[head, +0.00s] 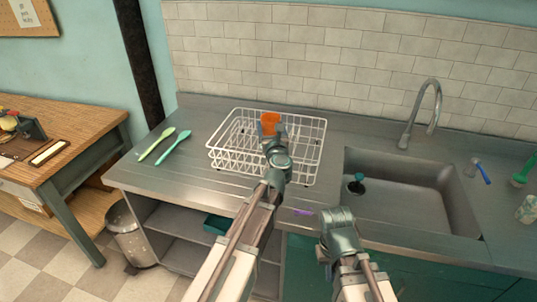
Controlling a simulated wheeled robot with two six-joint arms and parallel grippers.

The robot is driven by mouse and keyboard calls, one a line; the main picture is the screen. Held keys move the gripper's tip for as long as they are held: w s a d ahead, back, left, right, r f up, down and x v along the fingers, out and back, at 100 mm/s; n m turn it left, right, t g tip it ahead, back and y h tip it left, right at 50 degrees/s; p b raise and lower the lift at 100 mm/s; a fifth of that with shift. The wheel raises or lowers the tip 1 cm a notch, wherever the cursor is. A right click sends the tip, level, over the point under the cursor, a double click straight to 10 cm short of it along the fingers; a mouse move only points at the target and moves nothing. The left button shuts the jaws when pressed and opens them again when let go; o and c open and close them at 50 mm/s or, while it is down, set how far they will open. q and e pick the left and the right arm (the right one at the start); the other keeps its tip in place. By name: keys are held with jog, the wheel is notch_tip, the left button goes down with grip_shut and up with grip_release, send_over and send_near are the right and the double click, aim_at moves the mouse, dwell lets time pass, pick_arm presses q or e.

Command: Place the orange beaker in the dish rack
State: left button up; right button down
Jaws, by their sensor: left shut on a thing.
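The orange beaker (269,121) is held in my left gripper (272,132), over the middle of the white wire dish rack (311,141). My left gripper is shut on it and hides its lower part, so I cannot tell whether it touches the rack. The rack stands on the metal counter left of the sink and looks otherwise empty. My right gripper (339,222) is low at the counter's front edge, away from the rack. Its fingers do not show clearly.
Two green spoons (165,146) lie on the counter left of the rack. The sink (400,190) with a tall faucet (427,105) is on the right and holds a dark green-topped item (357,184). A purple item (304,212) lies at the front edge. A blue-handled brush (481,170) lies far right.

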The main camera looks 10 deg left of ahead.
notch_tip(320, 180, down, 8)
jog(key=b, duration=0.7)
jog(key=shift+f, duration=0.2)
